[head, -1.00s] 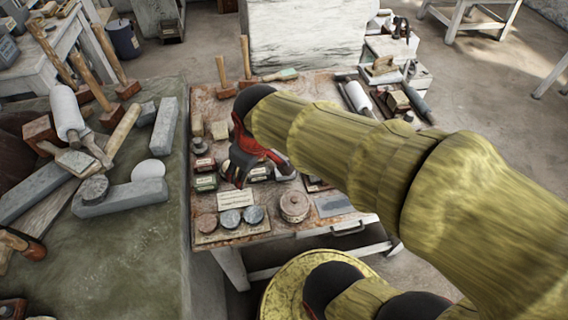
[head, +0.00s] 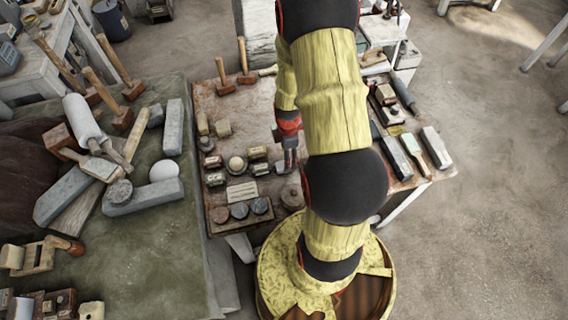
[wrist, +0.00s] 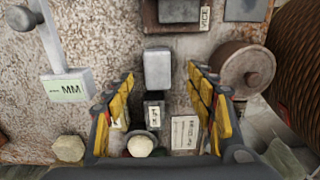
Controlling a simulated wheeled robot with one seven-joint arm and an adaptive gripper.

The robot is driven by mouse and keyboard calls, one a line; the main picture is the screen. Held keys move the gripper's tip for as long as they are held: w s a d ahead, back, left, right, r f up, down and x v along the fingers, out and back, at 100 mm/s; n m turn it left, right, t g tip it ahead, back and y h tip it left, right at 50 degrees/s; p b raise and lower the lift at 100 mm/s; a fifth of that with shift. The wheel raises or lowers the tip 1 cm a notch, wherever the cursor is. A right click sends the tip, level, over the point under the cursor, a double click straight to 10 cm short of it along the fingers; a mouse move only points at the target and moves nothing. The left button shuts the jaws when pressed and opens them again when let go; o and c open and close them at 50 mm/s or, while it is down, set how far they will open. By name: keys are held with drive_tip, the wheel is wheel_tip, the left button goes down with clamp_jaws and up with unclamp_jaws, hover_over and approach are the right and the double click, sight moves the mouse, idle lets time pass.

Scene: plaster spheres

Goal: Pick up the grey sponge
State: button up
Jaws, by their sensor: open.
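A small light grey block (wrist: 157,68), which looks like the grey sponge, lies on the stained tabletop in the wrist view. It lies between and slightly beyond the fingertips of my gripper (wrist: 162,78). The two yellow-padded fingers are spread apart, with nothing held between them. In the head view my gripper (head: 290,158) points down over the middle of the wooden table (head: 222,102). I cannot make out the grey block there; my gripper and arm cover that area.
A dark labelled box (wrist: 153,113) and a pale ball (wrist: 140,146) lie near the fingers. A round lidded pot (wrist: 246,68) stands to the right, and a dark tray with a grey block (wrist: 180,10) lies beyond. Stone blocks crowd the green-topped table (head: 150,240) at left.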

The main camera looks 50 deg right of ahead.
drive_tip(key=f, duration=0.7)
drive_tip(key=shift+w+a+f, duration=0.1)
drive_tip(key=shift+w, duration=0.25)
drive_tip(key=shift+c, duration=0.2)
drive_tip(key=c, duration=0.8)
drive_tip(key=shift+c, duration=0.2)
